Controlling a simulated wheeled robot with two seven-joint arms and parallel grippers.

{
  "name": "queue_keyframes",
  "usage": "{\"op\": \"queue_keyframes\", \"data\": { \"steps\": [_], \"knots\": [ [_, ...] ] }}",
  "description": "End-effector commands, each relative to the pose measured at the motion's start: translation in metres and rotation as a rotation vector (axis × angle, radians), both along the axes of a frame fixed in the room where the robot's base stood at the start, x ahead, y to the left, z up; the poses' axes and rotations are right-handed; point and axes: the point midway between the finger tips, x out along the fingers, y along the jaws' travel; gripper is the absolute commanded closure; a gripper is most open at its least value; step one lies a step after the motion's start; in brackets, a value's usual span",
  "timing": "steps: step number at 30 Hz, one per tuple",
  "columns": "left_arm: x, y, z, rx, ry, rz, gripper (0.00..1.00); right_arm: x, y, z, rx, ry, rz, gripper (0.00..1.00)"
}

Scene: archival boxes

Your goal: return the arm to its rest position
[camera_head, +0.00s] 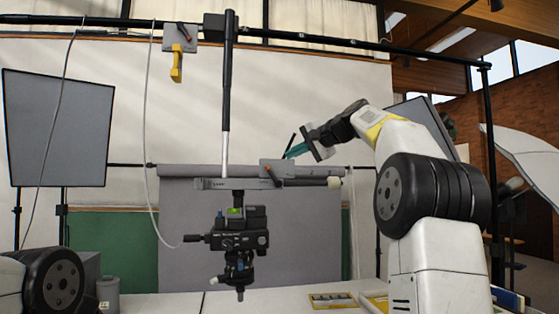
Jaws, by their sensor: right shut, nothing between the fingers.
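My right arm (440,210) comes up from the lower right, bends at its black joint and reaches left. The fingers look shut and hold nothing. A teal part and a thin black part show at its tip. Part of my left arm (50,282) shows at the lower left corner; its gripper is outside the picture.
A white table (260,302) runs along the bottom. A yellow-edged tray (333,301) lies on it. Grey panels (58,130) stand behind.

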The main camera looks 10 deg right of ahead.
Motion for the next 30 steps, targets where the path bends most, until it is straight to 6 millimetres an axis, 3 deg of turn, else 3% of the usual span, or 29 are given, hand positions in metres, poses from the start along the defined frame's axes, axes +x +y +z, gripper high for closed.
{"op": "queue_keyframes", "data": {
  "steps": [12,22,26,30],
  "knots": [
    [0.0,0.0,0.0,0.001,0.001,-0.001,0.67,-0.051,-0.033,0.018,0.0,0.003,-0.004,1.0],
    [0.0,0.0,0.0,0.001,0.001,-0.001,0.67,-0.06,-0.035,0.019,-0.004,0.008,-0.001,1.0],
    [0.0,0.0,0.0,0.001,0.001,-0.001,0.67,-0.074,-0.025,-0.001,-0.051,0.042,-0.002,1.0],
    [0.0,0.0,0.0,0.001,0.001,-0.001,0.67,-0.114,-0.004,-0.053,-0.171,0.116,0.008,1.0]
  ]
}}
